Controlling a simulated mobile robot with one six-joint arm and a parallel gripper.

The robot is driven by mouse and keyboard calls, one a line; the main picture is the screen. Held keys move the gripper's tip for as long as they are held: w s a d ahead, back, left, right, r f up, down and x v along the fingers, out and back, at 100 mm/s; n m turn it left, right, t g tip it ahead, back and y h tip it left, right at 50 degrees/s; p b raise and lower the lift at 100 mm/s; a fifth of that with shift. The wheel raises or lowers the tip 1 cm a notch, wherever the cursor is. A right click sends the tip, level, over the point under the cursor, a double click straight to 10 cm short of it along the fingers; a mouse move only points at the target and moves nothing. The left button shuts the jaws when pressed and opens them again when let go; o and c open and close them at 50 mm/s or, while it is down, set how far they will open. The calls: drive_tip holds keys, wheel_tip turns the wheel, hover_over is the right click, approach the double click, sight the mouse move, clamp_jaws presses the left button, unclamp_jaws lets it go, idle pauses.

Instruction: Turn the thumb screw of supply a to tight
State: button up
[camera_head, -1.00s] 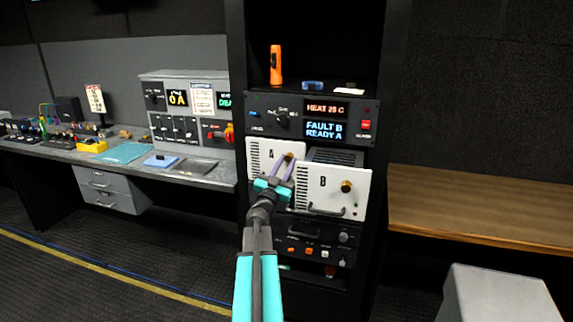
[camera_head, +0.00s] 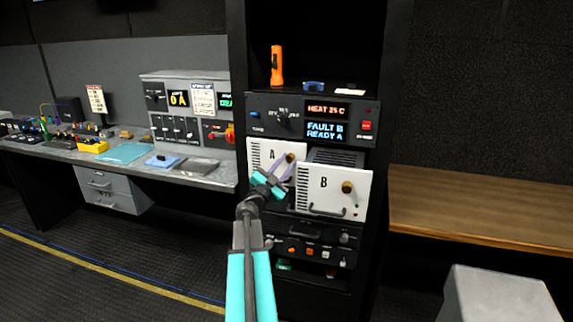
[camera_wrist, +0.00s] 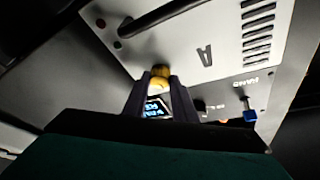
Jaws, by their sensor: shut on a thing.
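Supply A (camera_head: 258,151) is a white-faced module in the rack, left of supply B (camera_head: 323,184), which sticks out farther. The brass thumb screw of supply A (camera_head: 290,157) is at the upper right of its face. My gripper (camera_head: 289,163) reaches up to it from below left, its fingers shut on the screw. In the wrist view the thumb screw (camera_wrist: 160,71) sits between the tips of my gripper (camera_wrist: 160,82), which hide part of it. Supply A's panel (camera_wrist: 215,25) appears upside down there. How tight the screw is cannot be told.
Above the supplies, a control unit (camera_head: 260,104) shows "FAULT B READY A". Supply B's own brass screw (camera_head: 347,187) and handle (camera_head: 327,209) are close to the right of my gripper. An orange torch (camera_head: 277,66) stands on the shelf above. A wooden bench (camera_head: 480,205) is at the right.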

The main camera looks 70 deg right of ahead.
drive_tip(key=o, duration=1)
drive_tip(key=shift+o, duration=0.2)
drive_tip(key=shift+a, duration=0.15)
drive_tip(key=b+v, duration=0.3)
drive_tip(key=v, duration=1)
drive_tip(key=shift+a, duration=0.3)
drive_tip(key=shift+w, duration=0.2)
